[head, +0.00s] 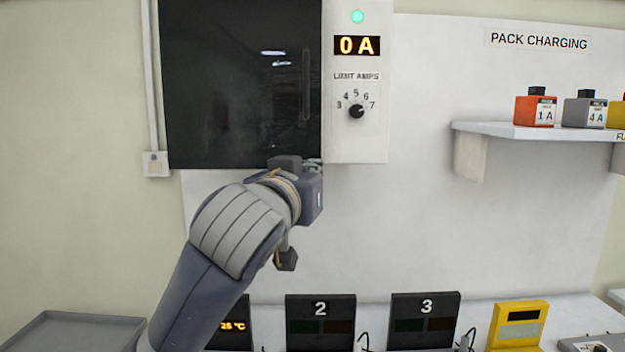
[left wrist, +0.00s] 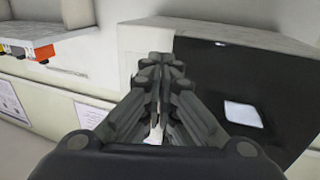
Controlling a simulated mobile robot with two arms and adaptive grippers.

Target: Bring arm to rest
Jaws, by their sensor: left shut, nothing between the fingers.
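My left arm rises from the bottom left of the head view, and its left gripper (head: 312,165) is at the lower edge of the dark cabinet door (head: 235,85). In the left wrist view the left gripper (left wrist: 162,65) shows with its fingers together and nothing between them. The dark door (left wrist: 235,90) fills the right of that view, behind the fingers. I cannot tell whether the gripper touches the cabinet. My right gripper is in neither view.
A control panel (head: 343,130) with a green lamp, a "0 A" display and a dial (head: 356,110) adjoins the door. A shelf (head: 500,130) at right holds labelled packs (head: 535,110). Below stand chargers 2 (head: 320,322) and 3 (head: 425,320), a yellow meter (head: 518,325) and a grey tray (head: 75,333).

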